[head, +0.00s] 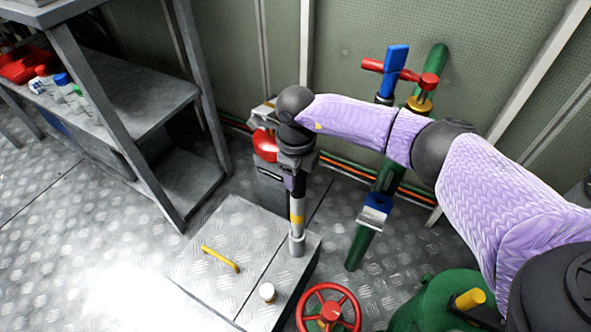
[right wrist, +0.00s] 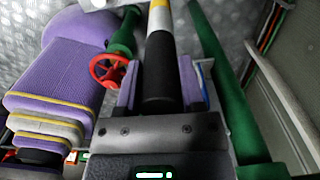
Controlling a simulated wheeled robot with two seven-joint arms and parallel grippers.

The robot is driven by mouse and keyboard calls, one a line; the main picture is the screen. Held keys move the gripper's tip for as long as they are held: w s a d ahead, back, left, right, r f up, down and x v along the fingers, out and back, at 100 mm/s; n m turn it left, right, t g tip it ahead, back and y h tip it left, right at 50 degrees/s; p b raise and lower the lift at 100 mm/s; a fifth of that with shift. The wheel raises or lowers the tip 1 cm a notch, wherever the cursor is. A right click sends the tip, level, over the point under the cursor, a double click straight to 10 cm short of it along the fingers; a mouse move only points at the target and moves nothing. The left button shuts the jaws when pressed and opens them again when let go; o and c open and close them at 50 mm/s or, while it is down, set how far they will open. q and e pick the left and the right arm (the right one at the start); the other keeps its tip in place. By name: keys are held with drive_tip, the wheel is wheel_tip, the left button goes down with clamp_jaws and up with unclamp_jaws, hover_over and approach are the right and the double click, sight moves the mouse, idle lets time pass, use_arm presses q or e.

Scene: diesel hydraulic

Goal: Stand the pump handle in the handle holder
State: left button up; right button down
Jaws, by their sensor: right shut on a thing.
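The pump handle (head: 297,205) is a dark rod with a yellow band and a pale section, standing about upright in the head view. My right gripper (head: 291,180) is shut on its upper, dark part from above. In the right wrist view the handle (right wrist: 158,60) runs out between the purple-padded fingers (right wrist: 158,90). Its lower end meets a short grey upright tube (head: 297,244), which looks like the handle holder, at the edge of the metal box. I cannot tell how far the handle sits inside it. My left gripper is out of view.
The metal box (head: 215,265) has a yellow grab handle (head: 221,259) and a small white-topped fitting (head: 267,292). A red valve wheel (head: 329,310) stands in front right. Green pipework (head: 358,245) rises to the right. A grey shelf (head: 130,100) is at left.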

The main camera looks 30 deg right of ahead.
use_arm(q)
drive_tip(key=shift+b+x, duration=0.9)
drive_tip(key=shift+b, duration=0.05)
use_arm(e)
drive_tip(key=shift+f, duration=1.75)
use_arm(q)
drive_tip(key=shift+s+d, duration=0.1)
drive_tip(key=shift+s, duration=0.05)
use_arm(e)
drive_tip(key=shift+c, duration=0.7)
unclamp_jaws()
wheel_tip(320, 180, up, 10)
drive_tip(key=p, duration=0.6)
drive_tip(key=shift+r, duration=0.15)
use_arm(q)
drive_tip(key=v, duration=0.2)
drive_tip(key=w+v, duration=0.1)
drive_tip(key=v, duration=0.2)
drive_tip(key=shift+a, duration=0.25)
use_arm(e)
drive_tip(key=shift+f, duration=0.2)
